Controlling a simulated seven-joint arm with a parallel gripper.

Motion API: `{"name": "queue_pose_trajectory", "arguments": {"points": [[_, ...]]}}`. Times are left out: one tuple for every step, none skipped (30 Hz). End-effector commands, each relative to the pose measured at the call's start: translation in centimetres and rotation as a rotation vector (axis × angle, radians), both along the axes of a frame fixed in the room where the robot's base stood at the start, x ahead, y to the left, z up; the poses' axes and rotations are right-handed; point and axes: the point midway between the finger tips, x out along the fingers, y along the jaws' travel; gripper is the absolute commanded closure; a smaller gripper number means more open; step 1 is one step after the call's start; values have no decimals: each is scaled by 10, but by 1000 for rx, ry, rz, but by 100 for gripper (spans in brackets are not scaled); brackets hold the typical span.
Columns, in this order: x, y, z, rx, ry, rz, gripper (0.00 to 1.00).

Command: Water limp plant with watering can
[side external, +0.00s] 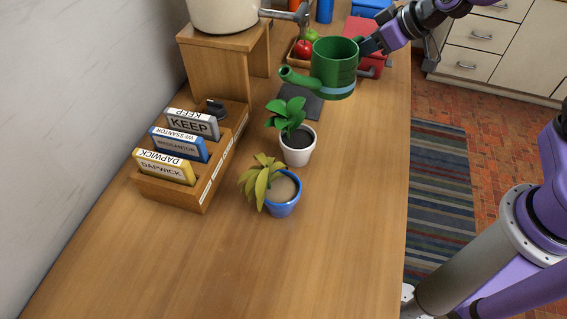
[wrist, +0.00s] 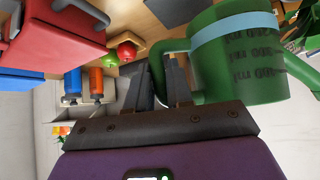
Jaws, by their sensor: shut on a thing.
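A green watering can (side external: 334,66) with a pale blue band is held above the counter, its spout (side external: 297,77) pointing left. My gripper (side external: 371,45) is shut on it from the right side. In the wrist view the can (wrist: 236,60) fills the upper right, with my gripper (wrist: 168,88) at its handle; the exact grip is partly hidden. The limp plant (side external: 262,181) has drooping yellowish leaves and stands in a blue pot (side external: 284,203) with pale soil. A healthy plant (side external: 290,114) with upright green leaves stands in a white pot (side external: 299,154) behind it. The can is apart from both pots.
A wooden rack (side external: 172,189) of labelled cases stands left of the plants. A wooden stand (side external: 215,68) with a cream pot (side external: 222,13) is behind it. A fruit tray (side external: 293,57) and red box (side external: 362,36) are at the back. The front counter (side external: 230,270) is clear.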

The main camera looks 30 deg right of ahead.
Motion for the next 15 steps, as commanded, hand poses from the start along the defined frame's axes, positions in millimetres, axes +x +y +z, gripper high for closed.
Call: {"name": "queue_pose_trajectory", "arguments": {"points": [[5, 7, 11, 7, -5, 39, 100], [7, 11, 17, 8, -4, 65, 100], [9, 16, 24, 10, -5, 100, 100], [10, 19, 29, 11, -4, 125, 100], [11, 22, 34, 12, -4, 150, 100], [13, 26, 41, 12, -4, 183, 100], [14, 28, 47, 13, -6, 206, 100], [15, 30, 52, 13, -6, 230, 100], [16, 33, 59, 13, -6, 262, 100], [17, 35, 65, 14, -8, 286, 100], [18, 37, 70, 14, -9, 310, 100], [19, 40, 78, 14, -11, 341, 100], [20, 41, 83, 13, -12, 365, 100], [21, 43, 89, 14, -14, 388, 100], [22, 45, 97, 14, -16, 422, 100]]}}
